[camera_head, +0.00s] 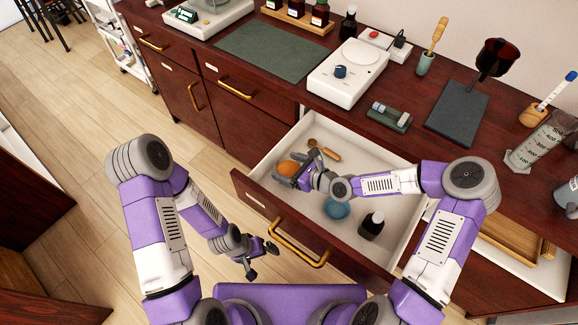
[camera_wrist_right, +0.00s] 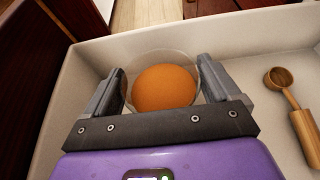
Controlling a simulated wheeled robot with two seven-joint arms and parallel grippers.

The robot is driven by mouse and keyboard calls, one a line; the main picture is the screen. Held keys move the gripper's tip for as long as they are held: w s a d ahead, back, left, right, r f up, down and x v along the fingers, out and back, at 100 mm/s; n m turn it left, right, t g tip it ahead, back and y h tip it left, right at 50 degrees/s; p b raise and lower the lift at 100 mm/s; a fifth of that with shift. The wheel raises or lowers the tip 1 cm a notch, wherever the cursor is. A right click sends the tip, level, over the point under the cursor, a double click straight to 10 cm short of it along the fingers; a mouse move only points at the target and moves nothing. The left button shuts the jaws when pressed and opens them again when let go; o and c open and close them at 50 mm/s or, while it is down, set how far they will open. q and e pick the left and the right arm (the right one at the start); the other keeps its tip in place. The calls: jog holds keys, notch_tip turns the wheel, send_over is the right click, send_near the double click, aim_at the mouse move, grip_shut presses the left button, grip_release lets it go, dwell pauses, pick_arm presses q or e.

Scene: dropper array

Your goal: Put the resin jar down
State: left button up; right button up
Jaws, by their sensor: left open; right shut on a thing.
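The resin jar, a round clear jar with orange contents (camera_wrist_right: 165,88), sits between the two fingers of my right gripper (camera_wrist_right: 160,85), which is shut on it. In the head view the jar's orange top (camera_head: 287,167) shows at the left end of the open white drawer (camera_head: 365,150). My right gripper (camera_head: 293,172) reaches down into the drawer there. I cannot tell whether the jar's base touches the drawer floor. My left gripper (camera_head: 262,262) is open and empty in front of the drawer, left of its brass handle (camera_head: 298,246).
The drawer also holds a wooden scoop (camera_head: 325,150), a blue round jar (camera_head: 337,208) and a dark bottle (camera_head: 372,224). The scoop (camera_wrist_right: 290,105) lies right of my gripper in the wrist view. The counter behind holds a white device (camera_head: 348,75) and a dark mat (camera_head: 272,50).

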jog(key=shift+f, duration=0.25)
jog(key=o, duration=0.9)
jog(key=shift+o, duration=0.2)
jog(key=shift+r, duration=0.3)
jog(key=shift+r+p, duration=0.4)
jog(key=shift+r, duration=0.15)
jog(key=p+v, duration=0.3)
jog(key=v, duration=0.8)
jog(key=shift+s+d, duration=0.25)
jog(key=shift+d, duration=0.15)
